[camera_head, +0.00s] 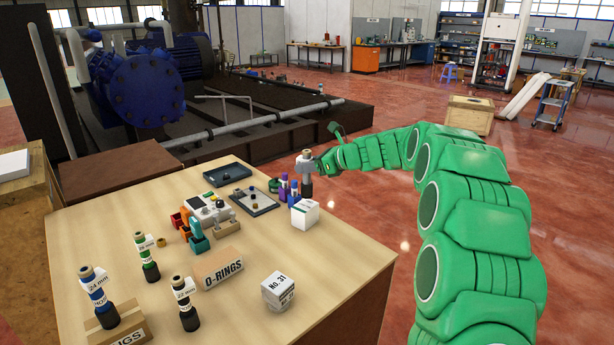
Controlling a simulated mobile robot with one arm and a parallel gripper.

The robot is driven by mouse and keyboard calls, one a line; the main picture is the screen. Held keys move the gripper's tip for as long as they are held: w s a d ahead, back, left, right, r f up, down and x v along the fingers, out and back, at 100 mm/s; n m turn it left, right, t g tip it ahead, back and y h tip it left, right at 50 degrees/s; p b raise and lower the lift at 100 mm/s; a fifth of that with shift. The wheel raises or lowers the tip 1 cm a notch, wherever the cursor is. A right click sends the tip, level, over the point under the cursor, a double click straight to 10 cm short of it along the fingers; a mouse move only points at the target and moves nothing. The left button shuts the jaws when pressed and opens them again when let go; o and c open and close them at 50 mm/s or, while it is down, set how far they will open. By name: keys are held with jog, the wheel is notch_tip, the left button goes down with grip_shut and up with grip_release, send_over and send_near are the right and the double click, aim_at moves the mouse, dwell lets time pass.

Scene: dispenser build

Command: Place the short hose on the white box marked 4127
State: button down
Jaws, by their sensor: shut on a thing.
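My green arm reaches in from the right, and my gripper (313,165) is shut around an upright hose piece. This short hose (306,188) has a dark lower end, a pale grey middle band and a tan top. A small white box (304,216) stands on the table directly below it in the picture. The hose's lower end is close to the box's top; I cannot tell whether they touch. Any marking on this box is too small to read. A second white box (278,293), nearer the front, reads "No. 31".
Purple bottles (289,188) stand just left of the white box. Several labelled hoses (186,305) stand upright at the left front. An O-RINGS carton (219,267), a small device (207,212) and trays (254,202) fill the middle. The table's right front (345,260) is clear.

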aim_at(307, 175)
jog(key=shift+w+f, duration=0.2)
jog(key=shift+f, duration=1.5)
jog(key=shift+f, duration=0.1)
jog(key=c, duration=0.8)
grip_release()
